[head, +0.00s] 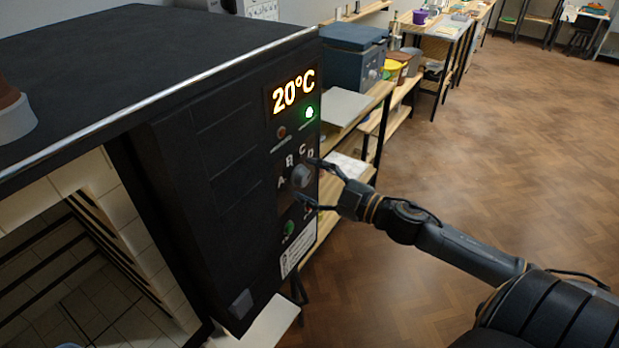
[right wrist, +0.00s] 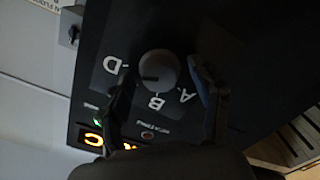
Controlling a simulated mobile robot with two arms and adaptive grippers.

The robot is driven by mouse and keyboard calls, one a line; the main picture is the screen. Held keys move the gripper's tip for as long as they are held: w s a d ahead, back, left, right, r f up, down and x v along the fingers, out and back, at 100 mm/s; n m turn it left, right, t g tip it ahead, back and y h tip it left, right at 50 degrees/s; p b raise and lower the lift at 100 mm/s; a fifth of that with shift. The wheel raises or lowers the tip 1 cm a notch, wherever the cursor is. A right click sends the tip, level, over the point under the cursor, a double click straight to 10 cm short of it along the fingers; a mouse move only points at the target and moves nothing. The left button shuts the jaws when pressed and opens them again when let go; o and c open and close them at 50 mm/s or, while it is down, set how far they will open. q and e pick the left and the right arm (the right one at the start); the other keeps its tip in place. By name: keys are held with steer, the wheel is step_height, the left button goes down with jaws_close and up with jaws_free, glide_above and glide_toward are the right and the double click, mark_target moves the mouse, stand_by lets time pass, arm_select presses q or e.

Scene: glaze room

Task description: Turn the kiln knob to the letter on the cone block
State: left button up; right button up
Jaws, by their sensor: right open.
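The kiln (head: 215,190) is a black box with a lit 20°C display (head: 293,92). Its grey round knob (head: 301,175) sits on the front panel, with letters A, B, C and D around it. My right gripper (head: 307,181) is open, its fingers on either side of the knob; I cannot tell whether they touch it. In the right wrist view the knob (right wrist: 158,70) lies between the fingers, its dark mark pointing left, near D and the part a finger hides. I recognise no cone block letter. My left gripper is not in view.
A brown and white object (head: 12,110) stands on the kiln top, cut off at left. A green light (head: 309,112) glows below the display. Shelves behind hold a blue box (head: 350,58) and bowls. The floor at right (head: 500,150) is clear.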

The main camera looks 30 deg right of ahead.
steer(key=shift+w, duration=0.15)
steer(key=shift+r, duration=0.1)
steer(key=c, duration=1.1)
steer(key=shift+c, duration=0.2)
steer(key=shift+n, duration=0.5)
steer(key=n, duration=0.3)
steer(key=shift+n+p, duration=0.3)
steer(key=shift+r+n, duration=0.1)
steer(key=shift+n, duration=2)
